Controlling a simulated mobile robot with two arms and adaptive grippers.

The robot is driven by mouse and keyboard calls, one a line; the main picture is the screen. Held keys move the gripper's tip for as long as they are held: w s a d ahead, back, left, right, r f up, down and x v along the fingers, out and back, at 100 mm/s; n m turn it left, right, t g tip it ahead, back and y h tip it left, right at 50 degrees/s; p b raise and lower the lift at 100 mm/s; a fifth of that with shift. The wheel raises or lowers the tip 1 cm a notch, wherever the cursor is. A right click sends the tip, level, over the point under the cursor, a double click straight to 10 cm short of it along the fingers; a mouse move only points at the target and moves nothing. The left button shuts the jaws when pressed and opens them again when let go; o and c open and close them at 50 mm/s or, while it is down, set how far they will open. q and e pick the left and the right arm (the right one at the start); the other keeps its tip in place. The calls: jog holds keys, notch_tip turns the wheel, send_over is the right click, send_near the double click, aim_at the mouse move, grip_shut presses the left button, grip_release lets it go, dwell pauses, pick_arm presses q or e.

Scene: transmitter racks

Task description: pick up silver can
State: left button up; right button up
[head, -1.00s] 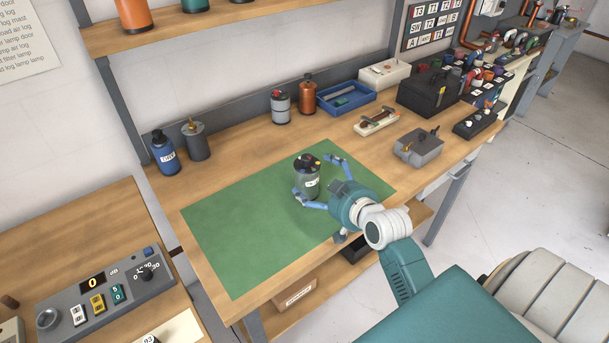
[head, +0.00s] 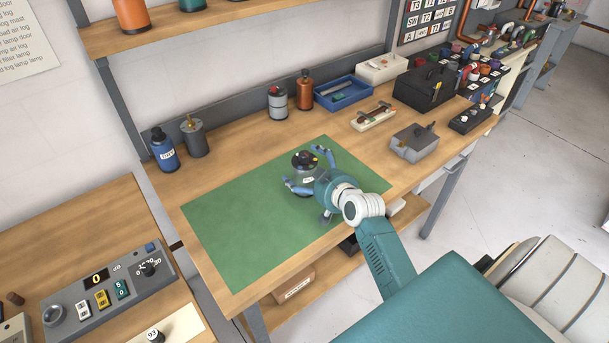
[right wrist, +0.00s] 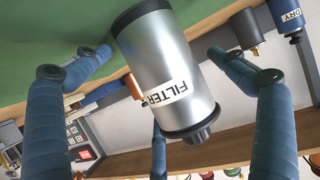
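The silver can (head: 304,176) stands on the green mat (head: 235,225), with a black top bearing small coloured parts. In the right wrist view the silver can (right wrist: 168,65) has a white FILTER label and black end rims. My right gripper (head: 306,168) has its blue fingers spread around the can from the near right side. In the right wrist view the fingers of the right gripper (right wrist: 160,54) lie on both sides of the can and below it in the picture, with gaps visible. The far contact is hidden. My left gripper is not in view.
A blue DRY bottle (head: 163,150) and a grey can (head: 194,140) stand at the back left. Another grey can (head: 278,104) and an orange bottle (head: 304,90) stand behind the mat. A grey box (head: 414,145) sits right of it. The mat's left part is clear.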

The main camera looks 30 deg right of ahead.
jog(key=shift+s, duration=0.1)
jog(key=c, duration=1.4)
jog(key=shift+r, duration=0.15)
